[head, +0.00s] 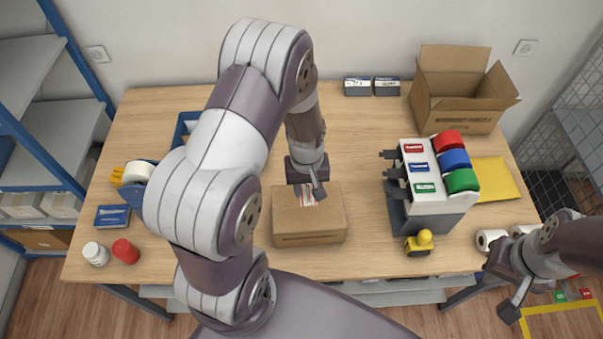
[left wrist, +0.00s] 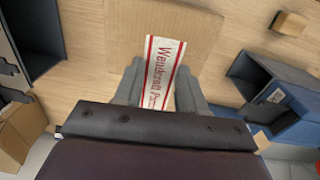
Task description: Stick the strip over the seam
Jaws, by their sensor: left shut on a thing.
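A closed brown cardboard box (head: 310,230) stands on the table in front of me. My left gripper (head: 308,187) is over its far part, pointing down. It is shut on a white strip with red edges and red print (head: 305,198). In the left wrist view the strip (left wrist: 162,68) sticks out between the two fingers (left wrist: 160,90), over the box top (left wrist: 205,25). I cannot tell whether the strip touches the box. The seam is not clear to see. My right gripper (head: 510,287) is off the table's front right corner, with nothing seen in it; its finger gap is unclear.
An open carton (head: 460,90) and a yellow envelope (head: 495,180) are further right. A tape dispenser (head: 137,173) and two jars stand left.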

